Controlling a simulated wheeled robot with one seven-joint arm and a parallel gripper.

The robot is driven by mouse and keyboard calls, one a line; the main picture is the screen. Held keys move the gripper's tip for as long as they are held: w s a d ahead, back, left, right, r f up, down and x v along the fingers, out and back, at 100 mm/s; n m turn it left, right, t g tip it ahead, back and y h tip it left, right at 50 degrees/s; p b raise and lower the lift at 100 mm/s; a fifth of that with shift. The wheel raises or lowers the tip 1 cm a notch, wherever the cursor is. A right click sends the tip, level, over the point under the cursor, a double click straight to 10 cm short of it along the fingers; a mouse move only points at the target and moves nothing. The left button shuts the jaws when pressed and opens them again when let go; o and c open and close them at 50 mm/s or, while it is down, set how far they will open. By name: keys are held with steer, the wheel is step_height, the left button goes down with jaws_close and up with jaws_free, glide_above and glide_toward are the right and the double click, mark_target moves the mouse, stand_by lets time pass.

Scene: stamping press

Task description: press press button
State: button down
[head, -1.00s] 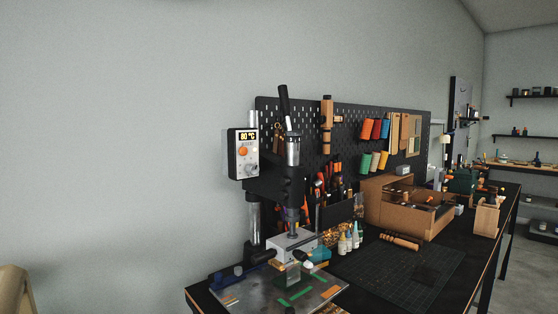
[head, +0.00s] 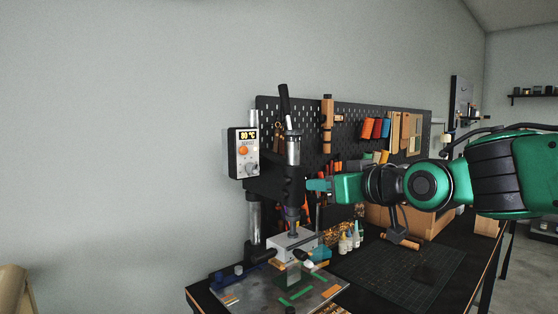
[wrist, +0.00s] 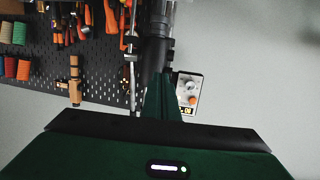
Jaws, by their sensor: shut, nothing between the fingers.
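The stamping press (head: 291,180) stands at the near end of the workbench. Its white-faced control box (head: 238,165) hangs on the press's left side, with a lit display reading 80 °C. The round orange button (head: 243,150) sits below the display, with a pale knob under it. In the wrist view the box (wrist: 182,85) and the orange button (wrist: 193,101) appear upside down, just right of my fingers. My gripper (head: 309,185) is shut and empty, right of the press's dark body and apart from the button. Its green fingers (wrist: 161,85) also show in the wrist view.
A black pegboard (head: 345,117) with tools and thread spools stands behind the press. A metal base plate (head: 250,297) lies below it. Small bottles (head: 350,240) and a cutting mat (head: 395,272) are to the right. The wall left of the box is clear.

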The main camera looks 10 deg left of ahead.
mark_target(246, 151)
steer(key=s+a+r+n+y, duration=0.2)
steer(key=s+a+r+y, duration=0.15)
steer(key=a+r, duration=0.35)
steer(key=shift+s+a+f+x, duration=0.1)
steer(key=shift+f+x, duration=0.05)
steer(key=shift+x, duration=2.25)
steer(key=shift+s+a+f+x, duration=0.1)
steer(key=shift+s+x, duration=0.05)
steer(key=shift+x, duration=2.25)
steer(key=shift+w, duration=0.1)
steer(key=shift+w+a, duration=0.25)
steer(key=shift+a, duration=0.05)
steer(key=shift+s+d, duration=0.1)
steer(key=shift+s, duration=0.05)
steer(key=v, duration=0.8)
steer(key=shift+s+d, duration=0.2)
steer(key=shift+d, duration=0.15)
